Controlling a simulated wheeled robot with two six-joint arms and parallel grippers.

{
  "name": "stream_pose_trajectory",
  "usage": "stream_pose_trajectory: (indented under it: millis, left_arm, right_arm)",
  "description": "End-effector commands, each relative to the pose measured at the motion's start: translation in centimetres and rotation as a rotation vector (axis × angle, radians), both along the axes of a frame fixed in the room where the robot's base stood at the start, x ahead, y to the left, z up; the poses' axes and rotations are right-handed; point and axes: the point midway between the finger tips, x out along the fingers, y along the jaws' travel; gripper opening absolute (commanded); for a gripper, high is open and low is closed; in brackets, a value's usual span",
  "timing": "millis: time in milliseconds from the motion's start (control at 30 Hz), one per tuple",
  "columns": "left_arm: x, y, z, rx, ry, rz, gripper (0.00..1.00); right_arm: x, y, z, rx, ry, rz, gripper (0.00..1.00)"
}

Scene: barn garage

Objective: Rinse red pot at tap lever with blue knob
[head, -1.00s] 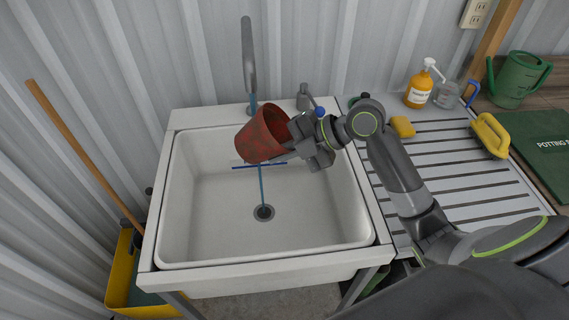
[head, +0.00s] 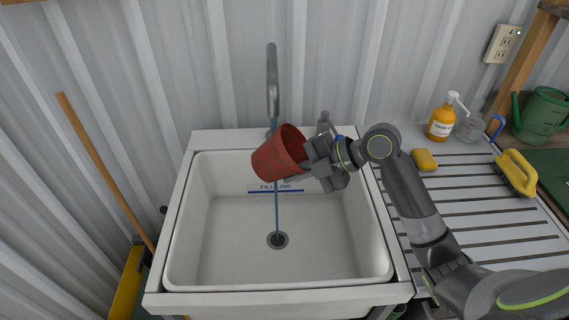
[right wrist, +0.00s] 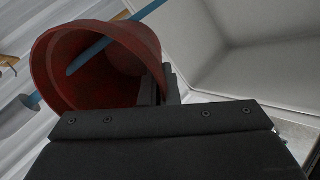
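The red pot (head: 272,160) hangs tilted above the sink (head: 215,235), its mouth toward the upper right. It shows large in the right wrist view (right wrist: 135,42). My right gripper (head: 312,165) is shut on the pot's side near the rim. A blue water stream (head: 277,215) runs from the spout (head: 272,75) down to the drain (head: 279,240); in the right wrist view it crosses the pot's mouth. The blue knob (head: 340,139) shows behind my gripper, with the grey tap body (head: 325,121) beside it; the lever is mostly hidden. My left gripper is out of view.
A slatted drainboard (head: 470,205) at right holds a yellow sponge (head: 425,160), a yellow brush (head: 515,172) and an orange soap bottle (head: 441,122). A green watering can (head: 543,115) stands beyond. A wooden handle (head: 100,165) leans at left. The basin is otherwise empty.

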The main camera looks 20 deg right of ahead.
Motion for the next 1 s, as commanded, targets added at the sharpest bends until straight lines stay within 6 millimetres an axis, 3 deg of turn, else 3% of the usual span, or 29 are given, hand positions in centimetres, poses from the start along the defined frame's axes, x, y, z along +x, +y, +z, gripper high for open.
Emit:
stream_pose_trajectory:
  millis: [433, 1000]
  left_arm:
    - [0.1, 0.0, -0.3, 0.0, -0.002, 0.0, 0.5]
    - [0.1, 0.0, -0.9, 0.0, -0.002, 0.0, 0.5]
  right_arm:
    - [0.0, -1.2, 0.0, -0.001, 0.0, -0.001, 0.0]
    - [0.0, 0.1, 0.0, 0.0, 0.0, 0.0, 0.0]
